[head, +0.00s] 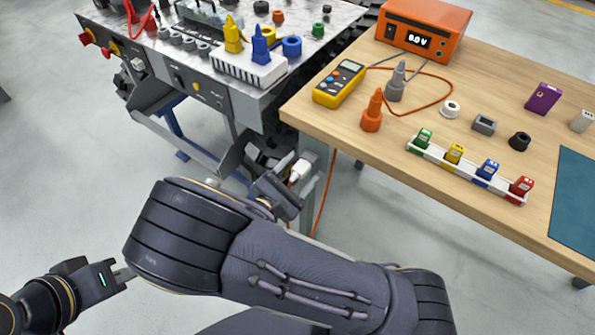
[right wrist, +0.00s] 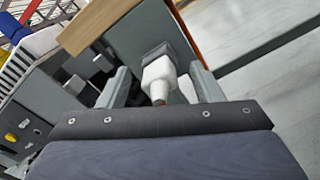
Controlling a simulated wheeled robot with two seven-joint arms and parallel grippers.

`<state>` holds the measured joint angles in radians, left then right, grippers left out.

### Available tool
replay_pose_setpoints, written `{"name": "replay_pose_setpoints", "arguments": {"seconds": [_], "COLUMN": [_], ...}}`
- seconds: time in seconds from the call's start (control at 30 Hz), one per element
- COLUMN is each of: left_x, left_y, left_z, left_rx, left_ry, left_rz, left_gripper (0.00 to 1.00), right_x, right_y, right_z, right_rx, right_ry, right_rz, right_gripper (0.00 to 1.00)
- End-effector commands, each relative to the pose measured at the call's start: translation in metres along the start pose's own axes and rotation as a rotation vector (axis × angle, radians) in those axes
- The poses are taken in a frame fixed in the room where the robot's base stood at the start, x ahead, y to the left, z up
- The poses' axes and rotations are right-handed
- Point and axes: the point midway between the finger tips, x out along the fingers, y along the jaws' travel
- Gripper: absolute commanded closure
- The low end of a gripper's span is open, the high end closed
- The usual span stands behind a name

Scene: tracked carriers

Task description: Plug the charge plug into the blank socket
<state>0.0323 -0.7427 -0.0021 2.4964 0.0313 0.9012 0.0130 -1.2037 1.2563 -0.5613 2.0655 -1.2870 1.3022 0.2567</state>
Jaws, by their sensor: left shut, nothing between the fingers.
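A white plug (head: 299,170) is at the side of the wooden table, near its leg. In the right wrist view the white plug (right wrist: 158,78) has its far end against a dark grey block (right wrist: 157,52); I cannot tell whether it sits in it. My right gripper (head: 283,187) is at the plug. In the right wrist view its fingers (right wrist: 162,88) are apart, one on each side of the plug, with a gap visible. My left gripper (head: 123,274) is shut and empty, low at the left over the floor. I cannot make out which socket is the blank one.
The metal carrier (head: 300,18) with knobs and a blue frame stands at the left, close to the right gripper. The wooden table (head: 335,130) holds a multimeter (head: 340,84), an orange meter box (head: 423,28) and small parts. An orange cable (head: 325,195) hangs beside the table leg.

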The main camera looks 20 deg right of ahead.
Motion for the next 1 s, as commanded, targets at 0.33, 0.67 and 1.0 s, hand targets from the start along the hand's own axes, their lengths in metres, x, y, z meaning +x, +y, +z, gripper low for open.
{"name": "replay_pose_setpoints", "arguments": {"seconds": [0.33, 0.67, 1.0], "left_x": [-0.001, -0.005, -0.006], "left_y": [0.001, 0.002, 0.003], "left_z": [-0.001, -0.003, -0.003], "left_rx": [0.0, 0.0, 0.0], "left_ry": [0.0, 0.0, 0.0], "left_rz": [0.0, 0.0, 0.0], "left_gripper": [1.0, 1.0, 1.0], "right_x": [-0.012, -0.066, -0.079], "right_y": [0.001, 0.001, 0.0], "right_z": [0.0, 0.0, 0.0], "right_rx": [0.001, 0.001, -0.001], "right_ry": [0.003, 0.002, 0.0], "right_rz": [0.002, 0.003, 0.0], "right_gripper": [0.41, 0.41, 0.41]}}
